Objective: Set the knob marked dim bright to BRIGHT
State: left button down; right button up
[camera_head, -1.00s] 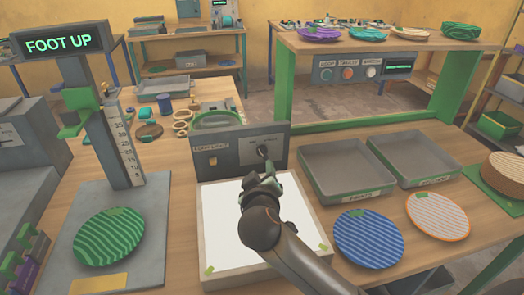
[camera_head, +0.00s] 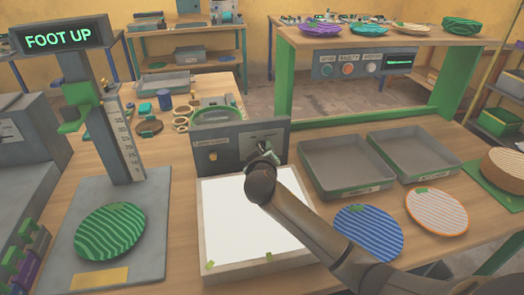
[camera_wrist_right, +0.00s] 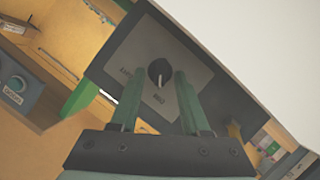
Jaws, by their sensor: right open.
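The dark round knob (camera_wrist_right: 158,72) is on a grey plate of the upright control panel (camera_head: 225,150), behind the white light board (camera_head: 240,225). Its pale mark points down in the right wrist view. The small lettering around it is too blurred to read surely. My right gripper (camera_head: 262,150) is at the panel in the head view and hides most of the knob. In the right wrist view my right gripper (camera_wrist_right: 157,75) is open, with the knob between its fingertips in the picture. I cannot tell whether they touch it. My left gripper is not in view.
An orange-yellow switch (camera_head: 213,157) is left on the same panel. Two grey trays (camera_head: 345,188) are to its right, with a blue striped plate (camera_head: 368,235) and an orange-rimmed plate (camera_head: 437,210) in front. A green plate (camera_head: 110,232) lies under the gauge at left.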

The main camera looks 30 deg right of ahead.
grip_shut()
dwell(0.8)
jog(key=m, duration=0.1)
jog(key=m+y+p, duration=0.1)
jog(key=y+p, duration=0.1)
jog(key=shift+s+d+r+m, duration=0.15)
jog(key=shift+d+r+m, duration=0.1)
jog(key=shift+m, duration=0.15)
jog(key=m+y+p, duration=0.2)
jog(key=m+p, duration=0.1)
jog(key=shift+d+t, duration=0.25)
jog(key=shift+t, duration=0.05)
jog(key=shift+d+m+y+p, duration=0.2)
jog(key=shift+m+y+p, duration=0.4)
jog(key=shift+m+p, duration=0.3)
jog(key=shift+s+d+f+m+t+y+p, duration=0.1)
jog(key=shift+f+m+t+y+p, duration=0.1)
jog(key=shift+m+t+y+p, duration=0.45)
jog(key=shift+m, duration=0.35)
